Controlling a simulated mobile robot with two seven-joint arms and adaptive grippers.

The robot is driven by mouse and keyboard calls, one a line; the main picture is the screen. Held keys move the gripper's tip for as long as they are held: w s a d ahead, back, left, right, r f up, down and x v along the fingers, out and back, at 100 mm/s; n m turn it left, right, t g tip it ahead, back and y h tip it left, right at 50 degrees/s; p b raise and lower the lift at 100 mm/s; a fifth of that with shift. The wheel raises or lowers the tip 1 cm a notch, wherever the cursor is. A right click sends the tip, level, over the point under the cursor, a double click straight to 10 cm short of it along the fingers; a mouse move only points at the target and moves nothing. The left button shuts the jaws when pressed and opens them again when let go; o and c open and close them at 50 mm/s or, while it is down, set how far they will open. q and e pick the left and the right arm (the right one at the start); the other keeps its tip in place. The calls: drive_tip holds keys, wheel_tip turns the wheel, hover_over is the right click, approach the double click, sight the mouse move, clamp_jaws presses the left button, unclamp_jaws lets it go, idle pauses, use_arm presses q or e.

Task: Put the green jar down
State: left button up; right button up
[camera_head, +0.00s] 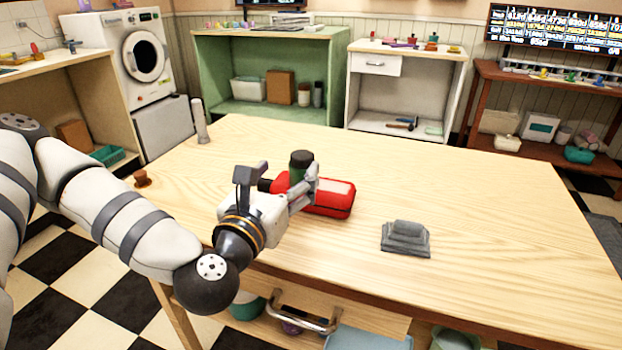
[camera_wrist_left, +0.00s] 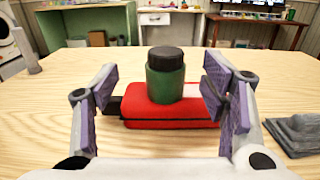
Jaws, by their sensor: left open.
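The green jar (camera_wrist_left: 165,82) with a dark lid stands upright in the left wrist view, between the spread fingers of my left gripper (camera_wrist_left: 158,98). Its lower part overlaps a red case (camera_wrist_left: 140,110) lying on the table; I cannot tell whether it rests on the case or stands in front of it. In the head view the jar (camera_head: 300,163) shows mostly by its lid, with my left gripper (camera_head: 287,180) in front of it. The fingers are open, with gaps on both sides of the jar. My right gripper is in neither view.
The wooden table (camera_head: 480,210) has wide free room at the right and back. A grey block-like object (camera_head: 406,238) lies right of the red case. A grey cylinder (camera_head: 201,122) stands at the far left corner, and a small brown object (camera_head: 142,178) lies near the left edge.

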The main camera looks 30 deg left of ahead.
sight(298, 163)
use_arm(q)
drive_tip(key=shift+w+a+f+b, duration=0.15)
drive_tip(key=shift+w+b, duration=0.1)
drive_tip(key=shift+w, duration=0.15)
drive_tip(key=shift+w+a+f+b, duration=0.1)
drive_tip(key=shift+w+b, duration=0.15)
drive_tip(key=shift+w, duration=0.1)
drive_tip(key=x, duration=0.4)
drive_tip(key=shift+w+d+r, duration=0.25)
drive_tip(key=shift+w+d, duration=0.05)
drive_tip(key=shift+d, duration=0.05)
drive_tip(key=shift+w+a+p, duration=0.15)
drive_tip(key=shift+w+p, duration=0.15)
drive_tip(key=shift+w, duration=0.1)
drive_tip(key=c, duration=1.5)
